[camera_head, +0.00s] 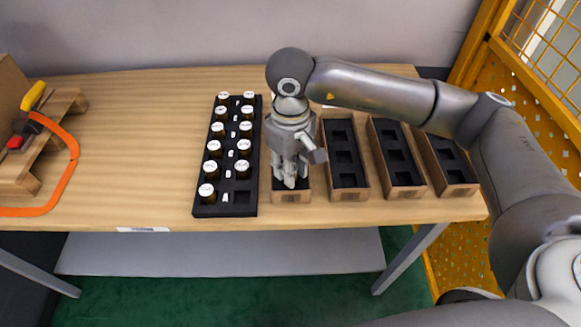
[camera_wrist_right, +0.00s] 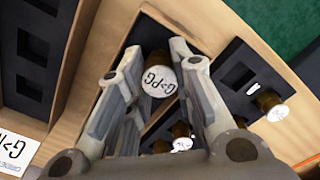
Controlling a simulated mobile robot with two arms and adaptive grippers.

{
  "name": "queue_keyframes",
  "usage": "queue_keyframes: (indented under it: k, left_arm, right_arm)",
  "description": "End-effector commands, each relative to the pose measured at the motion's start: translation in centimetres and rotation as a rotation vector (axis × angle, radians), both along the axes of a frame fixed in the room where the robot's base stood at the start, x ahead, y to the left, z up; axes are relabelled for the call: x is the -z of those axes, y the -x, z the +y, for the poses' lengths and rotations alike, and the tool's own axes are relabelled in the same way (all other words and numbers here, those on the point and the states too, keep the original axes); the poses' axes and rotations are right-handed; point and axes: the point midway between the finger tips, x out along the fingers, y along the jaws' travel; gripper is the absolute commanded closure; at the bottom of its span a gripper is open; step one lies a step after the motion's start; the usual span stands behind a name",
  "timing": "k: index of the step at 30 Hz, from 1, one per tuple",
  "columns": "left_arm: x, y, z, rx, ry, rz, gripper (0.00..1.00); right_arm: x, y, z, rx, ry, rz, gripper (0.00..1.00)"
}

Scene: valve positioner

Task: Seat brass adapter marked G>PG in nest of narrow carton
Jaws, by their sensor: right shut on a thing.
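My right gripper (camera_head: 290,183) points down over the narrow carton (camera_head: 291,197), the leftmost of the row, just right of the black tray. In the wrist view the right gripper (camera_wrist_right: 162,85) is shut on the brass adapter (camera_wrist_right: 156,62), whose white end face reads G>PG. Black foam of a carton (camera_wrist_right: 137,35) lies behind the adapter. I cannot tell whether the adapter touches the nest. In the head view the gripper hides the adapter and most of the carton's inside. My left gripper is not in view.
A black tray (camera_head: 211,211) holds two columns of white-topped adapters; its front right pocket (camera_head: 242,198) is empty. Several cartons with black pocketed inserts, such as this one (camera_head: 347,194), stand to the right.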

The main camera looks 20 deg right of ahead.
Motion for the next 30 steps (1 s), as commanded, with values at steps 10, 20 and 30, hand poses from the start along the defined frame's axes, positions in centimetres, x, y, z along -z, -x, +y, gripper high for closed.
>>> queue_keyframes:
  k: [10,20,30]
  left_arm:
    - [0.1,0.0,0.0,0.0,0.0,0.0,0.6]
    - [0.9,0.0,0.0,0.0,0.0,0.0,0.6]
    - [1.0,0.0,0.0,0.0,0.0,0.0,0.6]
  right_arm:
    - [0.0,0.0,0.0,0.0,0.0,-0.001,1.0]
    - [0.6,0.0,0.0,0.0,0.0,-0.001,1.0]
    - [0.7,0.0,0.0,0.0,0.0,-0.001,0.53]
